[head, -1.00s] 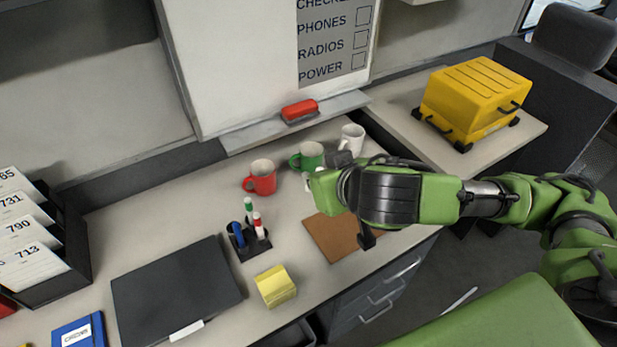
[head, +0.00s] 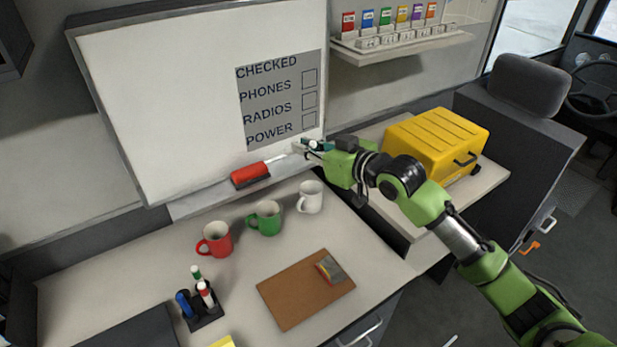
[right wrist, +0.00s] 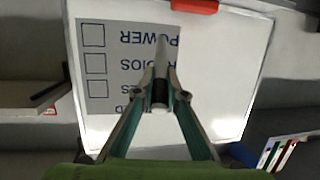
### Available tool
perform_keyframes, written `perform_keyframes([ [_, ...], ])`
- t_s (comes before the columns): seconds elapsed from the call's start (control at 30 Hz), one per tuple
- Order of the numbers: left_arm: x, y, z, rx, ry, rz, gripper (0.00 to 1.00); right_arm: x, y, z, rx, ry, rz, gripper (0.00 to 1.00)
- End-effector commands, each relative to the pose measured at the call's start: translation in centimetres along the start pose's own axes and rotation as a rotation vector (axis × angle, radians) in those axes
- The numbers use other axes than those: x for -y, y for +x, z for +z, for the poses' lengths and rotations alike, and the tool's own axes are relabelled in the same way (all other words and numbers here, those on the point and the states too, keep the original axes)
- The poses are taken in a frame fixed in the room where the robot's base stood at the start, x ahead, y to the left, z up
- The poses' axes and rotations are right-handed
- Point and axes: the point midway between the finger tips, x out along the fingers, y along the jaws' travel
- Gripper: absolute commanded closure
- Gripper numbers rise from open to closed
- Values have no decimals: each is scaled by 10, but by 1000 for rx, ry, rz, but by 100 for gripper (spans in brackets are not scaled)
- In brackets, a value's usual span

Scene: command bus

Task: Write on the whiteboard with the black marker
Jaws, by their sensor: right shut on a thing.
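The whiteboard (head: 165,100) stands upright behind the desk, with a grey printed checklist panel (head: 279,100) on its right side. My right gripper (head: 307,147) is raised at the lower right corner of the board. It is shut on a marker (right wrist: 160,83), white with a black band, held between the two fingers in the right wrist view. In the head view the marker points left, just above the tray ledge; whether its tip touches the board cannot be told. The board and checklist appear upside down in the wrist view. My left gripper is out of view.
A red eraser (head: 249,175) lies on the board's ledge (head: 190,203). Red (head: 217,240), green (head: 266,217) and white (head: 312,197) mugs stand below. A pen holder (head: 204,313), a brown board (head: 290,300) and a yellow case (head: 437,140) are nearby. The whiteboard's left area is bare.

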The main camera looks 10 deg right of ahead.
Motion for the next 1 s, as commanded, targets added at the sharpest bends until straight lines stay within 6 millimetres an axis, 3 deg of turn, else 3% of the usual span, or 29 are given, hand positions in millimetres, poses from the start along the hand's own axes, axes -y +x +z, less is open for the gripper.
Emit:
perform_keyframes([
  [0.1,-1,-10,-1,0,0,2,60,-49,8,-8,-44,18,43,100],
  [0.2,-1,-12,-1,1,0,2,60,-82,8,-3,-68,23,90,100],
  [0.33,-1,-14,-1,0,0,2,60,-107,4,1,-90,28,134,100],
  [0.57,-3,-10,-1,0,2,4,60,-120,9,3,-100,29,158,100],
  [1.0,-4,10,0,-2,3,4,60,-126,49,-6,-99,28,157,100],
])
